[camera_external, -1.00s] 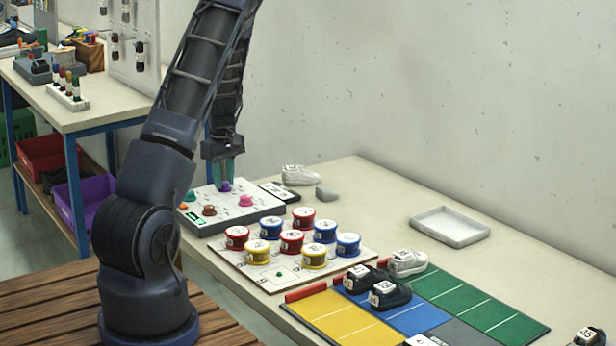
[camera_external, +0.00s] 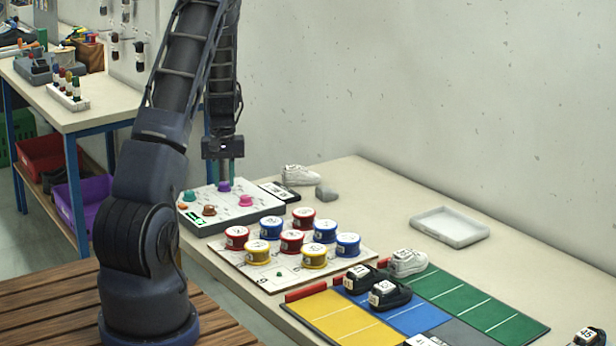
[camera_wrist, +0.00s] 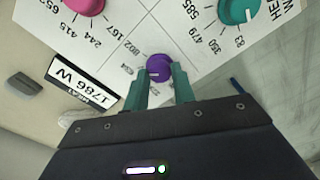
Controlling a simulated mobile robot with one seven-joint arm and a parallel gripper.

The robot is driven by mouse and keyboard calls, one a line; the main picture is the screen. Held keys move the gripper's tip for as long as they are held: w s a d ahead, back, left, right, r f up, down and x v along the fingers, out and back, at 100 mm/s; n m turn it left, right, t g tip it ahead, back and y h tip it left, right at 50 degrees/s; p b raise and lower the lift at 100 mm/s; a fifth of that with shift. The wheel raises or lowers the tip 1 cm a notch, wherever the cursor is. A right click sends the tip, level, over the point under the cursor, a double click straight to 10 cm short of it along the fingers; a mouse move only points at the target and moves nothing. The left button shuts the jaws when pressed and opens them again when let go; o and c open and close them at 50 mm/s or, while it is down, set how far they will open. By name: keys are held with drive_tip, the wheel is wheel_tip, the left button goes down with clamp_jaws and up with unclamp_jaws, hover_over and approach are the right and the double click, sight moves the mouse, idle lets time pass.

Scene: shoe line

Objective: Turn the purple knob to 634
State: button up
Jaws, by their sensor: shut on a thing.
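The purple knob (camera_external: 224,186) is on the white sloped control panel (camera_external: 259,211). My gripper (camera_external: 224,178) points straight down over it. In the wrist view the purple knob (camera_wrist: 158,66) sits between the two teal fingertips of my gripper (camera_wrist: 161,80), which are shut on its sides. A short white mark shows on the knob, toward its lower left in that view. Upside-down numbers surround the knob; 634 is at its left and 802 at its upper left. The fingers partly hide other numbers.
A pink knob (camera_wrist: 88,4) and a teal knob (camera_wrist: 236,8) flank the purple one. A display card (camera_wrist: 84,82) reading 1786 W lies beside the panel. Red, blue and yellow round tins stand on a board (camera_external: 336,262) in front. A white tray (camera_external: 450,228) is farther right.

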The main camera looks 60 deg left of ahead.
sight(224, 183)
idle(0.4)
drive_tip(key=o, duration=1)
drive_tip(key=shift+r, duration=0.1)
wheel_tip(224, 183, up, 11)
drive_tip(key=shift+f, duration=0.2)
